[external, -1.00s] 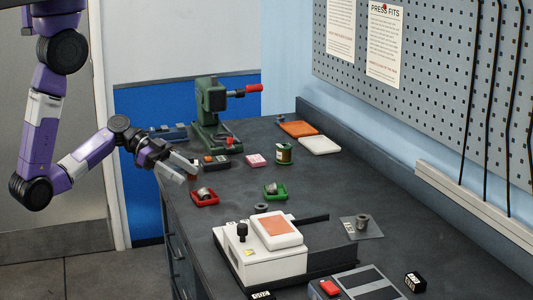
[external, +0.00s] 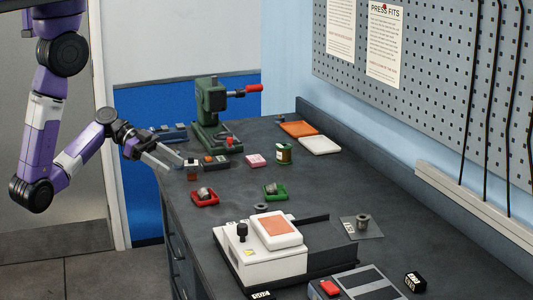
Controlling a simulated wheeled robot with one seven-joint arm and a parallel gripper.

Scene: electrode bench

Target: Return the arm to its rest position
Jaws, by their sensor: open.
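My arm, purple and white, hangs at the left of the external view and reaches toward the bench's far left corner. My gripper (external: 170,160) is open, with its two long fingers apart and nothing visible between them. It is at the left edge of the dark bench (external: 330,190). A small brown jar (external: 191,172) stands just to the right of the fingertips. I cannot tell the exact gap between them.
A green press (external: 208,112) with a red handle stands behind the gripper. A red tray (external: 205,198) and a green tray (external: 275,192) each hold a metal part. A white machine (external: 265,262) stands at the front. Floor left of the bench is clear.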

